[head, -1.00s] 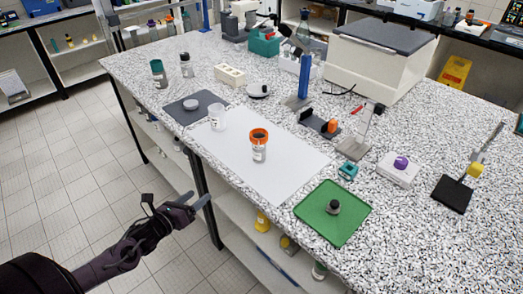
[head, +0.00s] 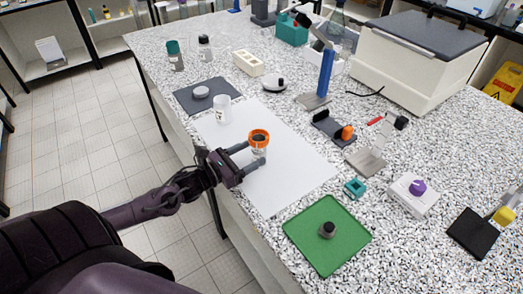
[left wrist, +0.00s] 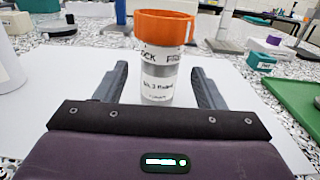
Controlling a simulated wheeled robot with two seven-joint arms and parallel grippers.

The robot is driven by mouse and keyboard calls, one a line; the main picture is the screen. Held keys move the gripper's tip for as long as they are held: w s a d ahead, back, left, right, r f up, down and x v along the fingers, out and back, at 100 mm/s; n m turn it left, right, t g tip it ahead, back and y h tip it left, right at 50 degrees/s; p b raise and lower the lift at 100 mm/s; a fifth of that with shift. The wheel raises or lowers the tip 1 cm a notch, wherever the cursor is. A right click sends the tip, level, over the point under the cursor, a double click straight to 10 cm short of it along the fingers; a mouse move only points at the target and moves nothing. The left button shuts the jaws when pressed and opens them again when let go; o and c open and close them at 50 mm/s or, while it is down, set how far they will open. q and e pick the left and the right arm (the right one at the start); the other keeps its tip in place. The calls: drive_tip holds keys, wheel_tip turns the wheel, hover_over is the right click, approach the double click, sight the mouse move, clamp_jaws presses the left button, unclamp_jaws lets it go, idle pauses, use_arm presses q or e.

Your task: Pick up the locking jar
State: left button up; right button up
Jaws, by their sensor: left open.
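The jar with the orange collar (head: 259,144) stands upright on the white sheet (head: 283,177). In the left wrist view the jar (left wrist: 166,75) has a clear body, a printed label whose text is only partly readable, and an orange top. My left gripper (head: 252,155) is open, with one finger on each side of the jar near its body. The left wrist view shows the fingers (left wrist: 163,85) spread wide with visible gaps to the jar on both sides. My right gripper is not in view.
A white container (head: 222,109) stands on the sheet's far left part. A dark mat (head: 183,98) with a grey disc lies beyond it. A green tray (head: 300,234) with a small dark-topped object lies at the near right. The sheet right of the jar is clear.

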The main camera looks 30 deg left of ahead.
sight(253, 153)
use_arm(q)
drive_tip(key=shift+w, duration=0.15)
drive_tip(key=shift+w+d+r, duration=0.1)
drive_tip(key=shift+w+d, duration=0.05)
drive_tip(key=shift+w, duration=0.15)
drive_tip(key=p+x, duration=0.1)
drive_tip(key=x, duration=0.2)
drive_tip(key=shift+w+p, duration=0.25)
drive_tip(key=shift+p, duration=0.05)
drive_tip(key=shift+w+d, duration=0.2)
drive_tip(key=shift+w, duration=0.1)
drive_tip(key=shift+w+d+f, duration=0.1)
drive_tip(key=shift+w+f, duration=0.05)
drive_tip(key=shift+f, duration=0.15)
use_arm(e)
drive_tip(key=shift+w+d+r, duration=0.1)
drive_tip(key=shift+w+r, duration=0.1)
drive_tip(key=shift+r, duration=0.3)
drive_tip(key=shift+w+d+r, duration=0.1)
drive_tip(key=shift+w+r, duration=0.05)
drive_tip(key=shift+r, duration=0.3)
use_arm(q)
drive_tip(key=shift+c, duration=0.2)
drive_tip(key=c, duration=0.7)
drive_tip(key=shift+r, duration=0.1)
drive_tip(key=c, duration=0.6)
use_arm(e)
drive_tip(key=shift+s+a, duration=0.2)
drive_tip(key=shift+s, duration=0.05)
